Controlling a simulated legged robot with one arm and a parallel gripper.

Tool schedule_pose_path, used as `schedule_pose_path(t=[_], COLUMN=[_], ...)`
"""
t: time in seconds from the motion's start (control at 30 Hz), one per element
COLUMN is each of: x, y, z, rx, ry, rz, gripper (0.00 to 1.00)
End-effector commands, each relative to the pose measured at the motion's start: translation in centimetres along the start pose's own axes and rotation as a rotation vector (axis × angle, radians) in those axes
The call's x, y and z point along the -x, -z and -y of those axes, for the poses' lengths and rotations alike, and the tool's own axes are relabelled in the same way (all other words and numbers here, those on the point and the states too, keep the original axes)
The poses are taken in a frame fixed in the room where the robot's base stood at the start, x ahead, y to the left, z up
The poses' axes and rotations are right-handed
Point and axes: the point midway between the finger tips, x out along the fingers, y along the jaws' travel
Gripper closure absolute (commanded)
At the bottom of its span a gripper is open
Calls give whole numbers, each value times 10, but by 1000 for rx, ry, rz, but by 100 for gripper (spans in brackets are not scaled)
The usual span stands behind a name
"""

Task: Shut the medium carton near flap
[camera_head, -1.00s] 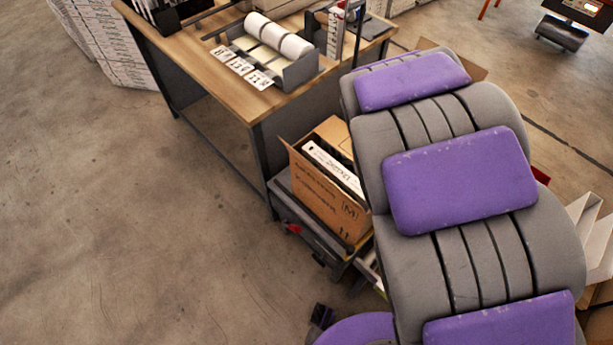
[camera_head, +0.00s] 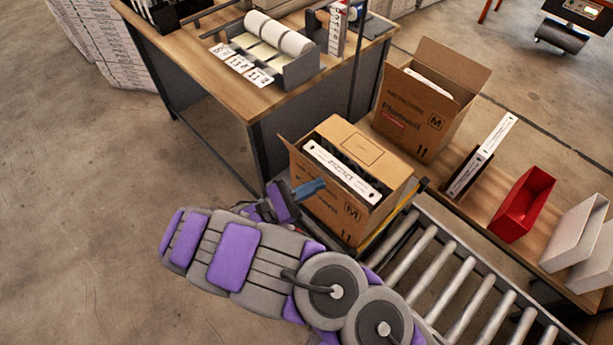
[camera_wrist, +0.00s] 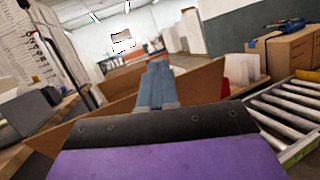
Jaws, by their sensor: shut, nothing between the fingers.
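The medium carton (camera_head: 352,218), brown and marked M, sits at the end of the roller conveyor in the head view. Its far top panel (camera_head: 365,150) lies flat. The near part of the top is open, showing a white boxed filter (camera_head: 340,172). A brown flap edge sticks up at the carton's near left. My gripper (camera_head: 312,187) is shut and empty, its blue fingers at the carton's near left side; contact cannot be told. In the wrist view, my gripper (camera_wrist: 157,70) points ahead over a raised brown carton panel (camera_wrist: 198,84).
A second open M carton (camera_head: 420,115) stands behind on the bench. A red bin (camera_head: 522,205) and white bins (camera_head: 575,235) are to the right. Conveyor rollers (camera_head: 455,280) run to the lower right. A wooden table (camera_head: 200,48) with label rolls (camera_head: 280,38) is behind left.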

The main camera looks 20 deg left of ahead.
Motion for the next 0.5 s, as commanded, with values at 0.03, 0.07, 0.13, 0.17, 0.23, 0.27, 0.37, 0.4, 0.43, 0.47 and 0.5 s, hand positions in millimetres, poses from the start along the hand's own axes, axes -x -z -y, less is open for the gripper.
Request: schedule_pose_path(t=[0.03,0.07,0.13,0.17,0.23,0.27,0.37,0.4,0.43,0.47,0.5], x=[28,41,70,82,104,111,128,131,132,133,132], y=[13,18,28,32,40,42,47,48,48,48,48], z=[-2,-4,-5,-5,-4,-3,-1,-1,0,-1,-1], rx=[14,18,27,29,35,36,37,38,38,38,38], ry=[-74,-113,-193,-223,-280,-300,-343,-353,-357,-360,-361], rz=[6,11,21,24,27,28,30,31,32,32,33], gripper=[100,100,100,100,100,100,100,100,100,100,100])
